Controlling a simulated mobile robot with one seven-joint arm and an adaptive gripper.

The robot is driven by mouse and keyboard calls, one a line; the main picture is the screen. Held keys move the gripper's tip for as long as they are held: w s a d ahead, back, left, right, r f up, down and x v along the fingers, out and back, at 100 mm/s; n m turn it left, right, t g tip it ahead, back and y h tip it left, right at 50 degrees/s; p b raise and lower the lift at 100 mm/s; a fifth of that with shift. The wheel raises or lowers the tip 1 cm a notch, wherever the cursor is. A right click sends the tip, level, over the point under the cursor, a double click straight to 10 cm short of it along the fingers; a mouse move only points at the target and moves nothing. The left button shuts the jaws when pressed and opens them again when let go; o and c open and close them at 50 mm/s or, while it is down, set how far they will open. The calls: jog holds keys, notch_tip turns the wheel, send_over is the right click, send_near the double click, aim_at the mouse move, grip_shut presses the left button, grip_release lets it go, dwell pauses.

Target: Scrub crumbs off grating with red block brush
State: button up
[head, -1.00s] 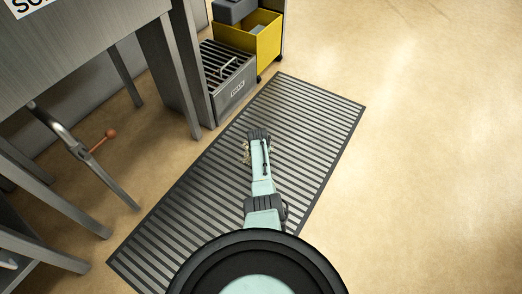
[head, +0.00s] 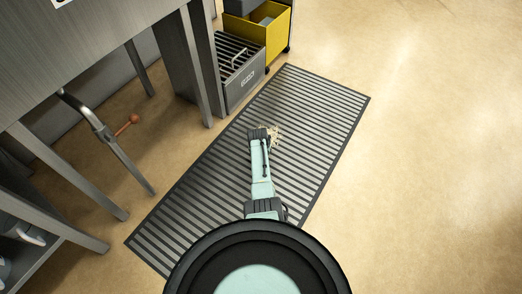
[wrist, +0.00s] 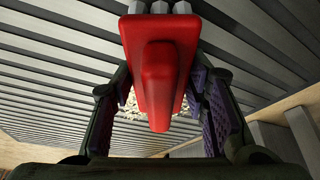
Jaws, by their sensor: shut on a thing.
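The grating (head: 318,112) is a long panel of grey bars with a dark border, lying on the floor in the head view. It also fills much of the wrist view (wrist: 45,72). Pale crumbs (head: 275,136) lie on it, just right of my gripper (head: 259,132). In the wrist view crumbs (wrist: 130,104) show behind the red block brush (wrist: 160,70). My gripper is shut on the brush, with its purple-padded fingers on either side. The brush is hidden in the head view. Its underside is hidden, so I cannot tell whether it touches the bars.
A grey drawer-like box (head: 245,80) and a yellow wheeled bin (head: 268,35) stand beyond the grating's far end. A metal table with legs (head: 190,70) and a lever with an orange knob (head: 133,119) are at left. Right floor is clear.

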jog(key=shift+w+d+r+p, duration=0.1)
jog(key=shift+r+p, duration=2.15)
jog(key=shift+r, duration=1.35)
